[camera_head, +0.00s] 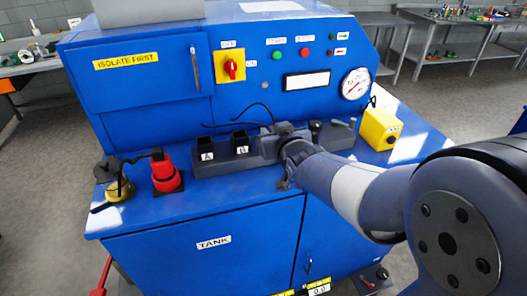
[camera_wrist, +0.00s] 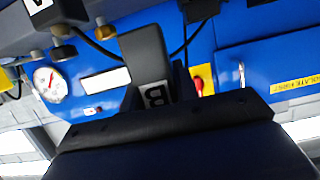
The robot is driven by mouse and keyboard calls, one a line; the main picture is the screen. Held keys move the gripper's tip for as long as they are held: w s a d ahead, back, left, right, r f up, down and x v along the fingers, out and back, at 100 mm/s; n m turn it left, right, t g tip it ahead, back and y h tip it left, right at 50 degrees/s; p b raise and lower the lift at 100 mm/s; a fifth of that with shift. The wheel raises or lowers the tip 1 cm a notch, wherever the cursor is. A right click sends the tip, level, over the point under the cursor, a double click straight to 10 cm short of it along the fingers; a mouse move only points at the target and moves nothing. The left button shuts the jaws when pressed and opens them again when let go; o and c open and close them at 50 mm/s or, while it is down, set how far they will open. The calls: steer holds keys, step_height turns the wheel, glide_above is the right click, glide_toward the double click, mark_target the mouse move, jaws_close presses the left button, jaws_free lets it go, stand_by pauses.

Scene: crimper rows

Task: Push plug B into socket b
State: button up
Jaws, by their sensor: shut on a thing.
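My gripper (camera_head: 285,140) is over the right half of a dark grey rail on the blue worktop. It is shut, and a black block labelled B, plug B (camera_wrist: 148,55), fills the middle of the wrist view directly in front of it. In the head view my gripper and wrist largely hide what is held. Two black blocks with white letter labels stand on the rail to its left, one marked A (camera_head: 207,150) and one that seems marked B (camera_head: 241,146). I cannot make out socket b or whether plug B touches it.
Thin black cables (camera_head: 259,105) curve above the rail. A red plug-like part (camera_head: 166,173) and a yellowish part (camera_head: 117,180) stand at the left. A yellow box (camera_head: 380,129) stands at the right. A blue panel with a gauge (camera_head: 355,84) rises behind; the front worktop is clear.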

step_height(320, 180, down, 9)
steer(key=shift+s+f+p, duration=0.1)
steer(key=shift+f+p, duration=0.1)
steer(key=shift+p, duration=0.2)
steer(key=shift+f, duration=0.15)
steer(key=o, duration=1)
